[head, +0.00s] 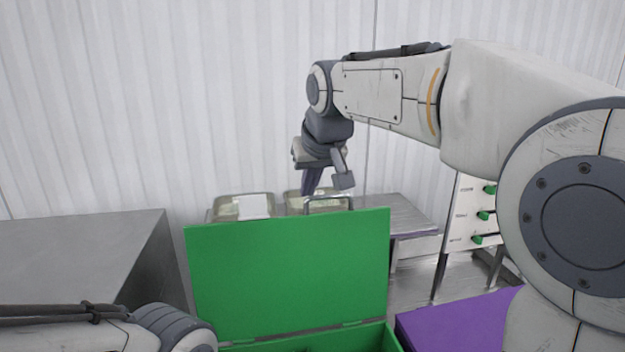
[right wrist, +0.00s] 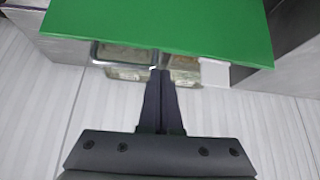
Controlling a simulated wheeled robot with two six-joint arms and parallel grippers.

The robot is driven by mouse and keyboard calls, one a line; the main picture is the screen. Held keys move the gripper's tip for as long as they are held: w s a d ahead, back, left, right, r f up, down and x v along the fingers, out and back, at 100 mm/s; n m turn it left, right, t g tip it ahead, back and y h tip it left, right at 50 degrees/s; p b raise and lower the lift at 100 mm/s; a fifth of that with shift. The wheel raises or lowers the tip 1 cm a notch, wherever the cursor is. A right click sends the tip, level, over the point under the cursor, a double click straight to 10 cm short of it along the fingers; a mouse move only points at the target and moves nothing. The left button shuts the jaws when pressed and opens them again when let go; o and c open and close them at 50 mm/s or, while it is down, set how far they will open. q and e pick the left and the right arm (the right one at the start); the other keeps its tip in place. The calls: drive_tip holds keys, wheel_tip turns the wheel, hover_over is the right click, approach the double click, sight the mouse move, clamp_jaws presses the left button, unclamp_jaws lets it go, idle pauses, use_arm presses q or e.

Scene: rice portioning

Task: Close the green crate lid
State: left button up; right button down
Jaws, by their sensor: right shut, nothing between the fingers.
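The green crate lid (head: 290,272) stands open and roughly upright in the head view, hinged along the far edge of the green crate (head: 372,342). Only a little of the crate shows at the bottom of that view. The lid (right wrist: 160,25) also spans the top of the right wrist view. My right gripper (head: 308,190) is beyond the lid, above its top edge in the picture. In the right wrist view its fingers (right wrist: 160,75) are together and empty, pointing toward the lid with no clear contact. My left arm enters at the lower left, but its gripper is out of view.
Behind the lid, a metal table (head: 405,212) holds clear containers (head: 230,208), one with a white card (head: 254,206). A grey metal box (head: 80,250) stands left. A purple lid (head: 455,322) lies right, near a white panel with green knobs (head: 470,212).

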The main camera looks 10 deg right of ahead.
drive_tip(key=w+d+r+m, duration=0.1)
drive_tip(key=w+d+r, duration=0.2)
drive_tip(key=d+r, duration=0.1)
drive_tip(key=shift+t+h, duration=0.4)
drive_tip(key=shift+t, duration=0.1)
drive_tip(key=w+f+p, duration=0.1)
drive_tip(key=f, duration=0.1)
drive_tip(key=f+p, duration=0.2)
drive_tip(key=w+f+p, duration=0.1)
drive_tip(key=f, duration=0.2)
drive_tip(key=shift+w+f+p, duration=0.1)
drive_tip(key=shift+w+p, duration=0.2)
drive_tip(key=shift+p, duration=0.1)
